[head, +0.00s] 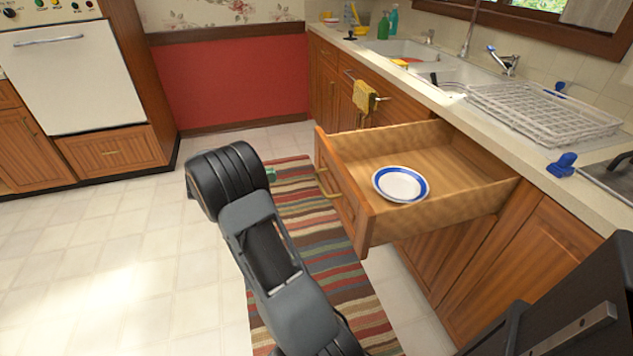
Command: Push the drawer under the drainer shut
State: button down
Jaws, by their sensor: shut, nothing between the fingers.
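The wooden drawer (447,218) under the drainer is pulled far out from the cabinet, over the striped rug. Its front panel (345,198) faces left and carries a brass-coloured handle (327,184). A white plate with a blue rim (400,184) lies inside on the drawer floor. The wire drainer (545,112) stands on the counter above the drawer. My arm reaches up the picture left of the drawer front, with a visible gap between them. My gripper's fingers cannot be made out; the arm's dark rounded joint hides what is behind it.
A striped rug (300,205) lies on the pale tiled floor (130,235), which is clear to the left. A yellow towel (364,97) hangs on the cabinet beyond the drawer. The white oven (65,75) stands at the back left. The sink (405,52) is set into the counter.

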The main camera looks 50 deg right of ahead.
jog(key=b+x, duration=0.3)
jog(key=x, duration=1.1)
jog(key=shift+w+d+f+h, duration=0.2)
jog(key=shift+d+h, duration=0.1)
jog(key=shift+d, duration=0.1)
jog(key=shift+s+d, duration=0.1)
